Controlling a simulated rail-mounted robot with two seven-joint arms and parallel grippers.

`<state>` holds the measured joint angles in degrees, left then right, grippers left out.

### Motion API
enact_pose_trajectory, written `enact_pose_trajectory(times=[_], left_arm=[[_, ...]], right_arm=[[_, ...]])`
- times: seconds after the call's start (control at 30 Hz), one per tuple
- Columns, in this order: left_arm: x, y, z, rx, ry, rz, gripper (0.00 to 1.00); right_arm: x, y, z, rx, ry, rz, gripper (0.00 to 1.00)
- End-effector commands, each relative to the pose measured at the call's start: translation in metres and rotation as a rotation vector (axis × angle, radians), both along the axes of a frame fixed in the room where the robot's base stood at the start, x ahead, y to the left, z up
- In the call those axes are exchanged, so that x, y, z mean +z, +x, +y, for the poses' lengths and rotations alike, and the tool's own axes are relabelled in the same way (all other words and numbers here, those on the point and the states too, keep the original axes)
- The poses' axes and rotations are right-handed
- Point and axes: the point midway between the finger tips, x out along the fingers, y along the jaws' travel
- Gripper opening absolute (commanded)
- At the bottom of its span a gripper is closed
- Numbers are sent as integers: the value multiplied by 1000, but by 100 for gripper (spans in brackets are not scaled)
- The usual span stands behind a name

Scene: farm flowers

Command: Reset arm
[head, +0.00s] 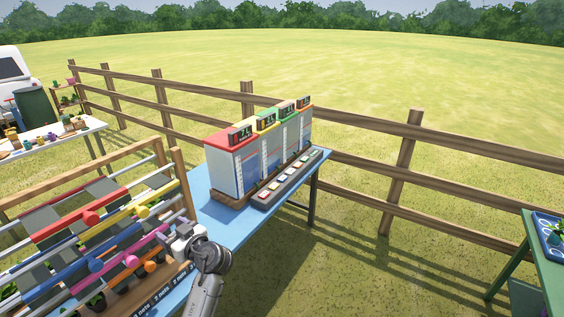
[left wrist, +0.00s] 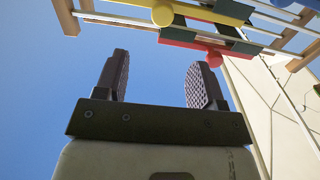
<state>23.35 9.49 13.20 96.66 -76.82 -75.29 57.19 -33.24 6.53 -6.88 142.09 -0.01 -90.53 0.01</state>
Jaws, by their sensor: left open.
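My left gripper (head: 186,232) is in the head view at the lower middle, close to the right end of the rack with coloured bars (head: 104,225). In the left wrist view the two fingers of my left gripper (left wrist: 155,80) stand wide apart with nothing between them. Beyond the fingertips in that view are red and yellow parts of the rack (left wrist: 205,42), seen from below against blue sky. My right gripper does not show in either view.
A blue table (head: 232,219) carries a box with red, yellow and green tops (head: 232,165) and a button panel (head: 288,180). A wooden fence (head: 375,125) runs behind. A green table (head: 545,255) stands at right. Grass between the tables is clear.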

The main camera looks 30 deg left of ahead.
Motion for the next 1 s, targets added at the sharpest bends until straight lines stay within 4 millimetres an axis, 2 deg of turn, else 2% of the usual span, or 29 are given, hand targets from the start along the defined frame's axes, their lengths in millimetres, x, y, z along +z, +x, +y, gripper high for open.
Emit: enact_pose_trajectory(times=[0.27, 0.37, 0.43, 0.57, 0.67, 0.77, 0.83, 0.93, 1.0], left_arm=[[0, 0, 0, 1, 3, 71, 63], [-3, -2, 0, 11, -5, 189, 63], [-12, 0, 0, -10, -57, 294, 63], [-20, 6, -12, -148, -200, 427, 63], [-14, 14, -35, -315, -272, 476, 63], [-1, 24, -69, -518, -305, 504, 63], [1, 25, -99, -672, -312, 531, 63], [-11, 15, -150, -907, -319, 589, 63], [-29, -3, -189, -1067, -334, 630, 63]], right_arm=[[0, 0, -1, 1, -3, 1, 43], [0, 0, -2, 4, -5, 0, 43], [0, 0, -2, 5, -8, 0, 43], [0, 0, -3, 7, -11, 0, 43], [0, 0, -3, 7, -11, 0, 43], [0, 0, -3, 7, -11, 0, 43], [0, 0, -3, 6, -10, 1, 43], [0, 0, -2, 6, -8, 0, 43], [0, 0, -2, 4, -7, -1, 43]])
